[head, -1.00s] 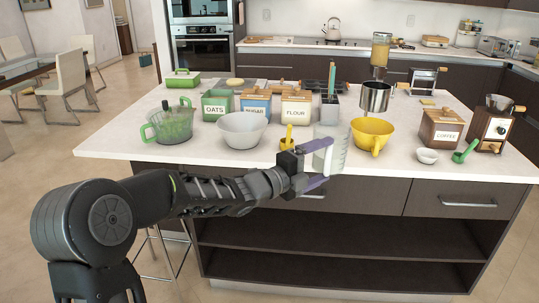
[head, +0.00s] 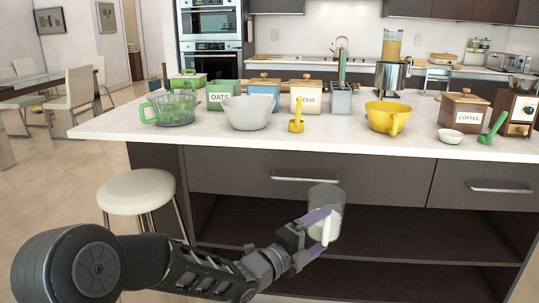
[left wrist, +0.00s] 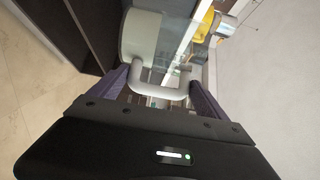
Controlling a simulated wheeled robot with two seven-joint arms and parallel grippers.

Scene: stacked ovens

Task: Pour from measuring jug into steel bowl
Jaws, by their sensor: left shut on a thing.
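The clear measuring jug (head: 326,197) is in my left gripper (head: 325,231), in front of the island and below the countertop level in the head view. The fingers are shut on its pale handle; the left wrist view shows this handle (left wrist: 160,87) between the two fingers (left wrist: 160,92). Pale contents seem to show low in the jug, which looks about upright. The light grey bowl (head: 248,113), which I take for the steel bowl, stands on the counter near its front edge, up and left of the jug. My right gripper is not in view.
A yellow scoop (head: 296,123) stands right of the grey bowl and a yellow bowl (head: 390,115) farther right. A green-handled clear bowl (head: 173,110) is on the left. Canisters stand behind. The countertop edge (head: 330,148) lies between the jug and bowl. A stool (head: 138,190) stands left.

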